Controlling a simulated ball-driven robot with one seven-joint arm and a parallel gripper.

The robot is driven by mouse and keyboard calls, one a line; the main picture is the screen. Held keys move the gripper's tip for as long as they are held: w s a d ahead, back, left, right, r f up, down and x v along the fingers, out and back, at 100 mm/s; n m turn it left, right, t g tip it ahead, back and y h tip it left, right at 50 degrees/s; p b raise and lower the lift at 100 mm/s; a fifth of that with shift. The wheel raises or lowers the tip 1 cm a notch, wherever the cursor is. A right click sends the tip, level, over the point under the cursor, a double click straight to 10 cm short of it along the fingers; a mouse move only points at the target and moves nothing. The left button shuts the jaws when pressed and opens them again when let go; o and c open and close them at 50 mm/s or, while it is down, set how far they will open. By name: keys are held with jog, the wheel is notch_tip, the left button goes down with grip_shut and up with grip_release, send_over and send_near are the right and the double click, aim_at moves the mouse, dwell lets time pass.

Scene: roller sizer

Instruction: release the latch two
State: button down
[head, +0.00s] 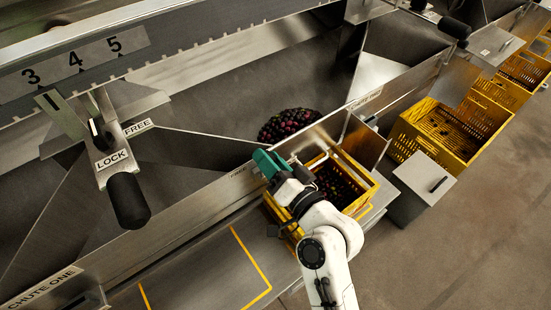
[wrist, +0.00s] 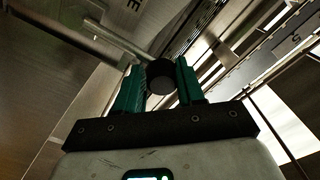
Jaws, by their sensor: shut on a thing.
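My gripper (head: 268,163), with green fingers, is at the wall of the middle chute, just above a yellow crate. In the wrist view my gripper (wrist: 160,80) is shut on a round black knob (wrist: 160,76), with one finger on each side. A metal rod (wrist: 115,38) runs towards the knob from the upper left. In the head view the knob is hidden by the fingers and wrist. I cannot read a "two" on the latch; the label beside my gripper is partly covered.
Dark fruit (head: 287,125) lies in the chute, and more fills the yellow crate (head: 368,192) under my wrist. A lever with a black grip (head: 128,200) stands at left by LOCK and FREE labels. A grey bin (head: 425,178) and empty yellow crates (head: 405,140) stand right. Floor is clear at lower right.

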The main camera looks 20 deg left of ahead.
jog(key=shift+s+a, duration=0.4)
jog(key=c, duration=1.1)
grip_release()
jog(key=o, duration=0.3)
jog(key=shift+s+f, duration=0.1)
jog(key=shift+f, duration=0.05)
jog(key=shift+d, duration=0.15)
jog(key=v, duration=1)
jog(key=shift+d+b, duration=0.35)
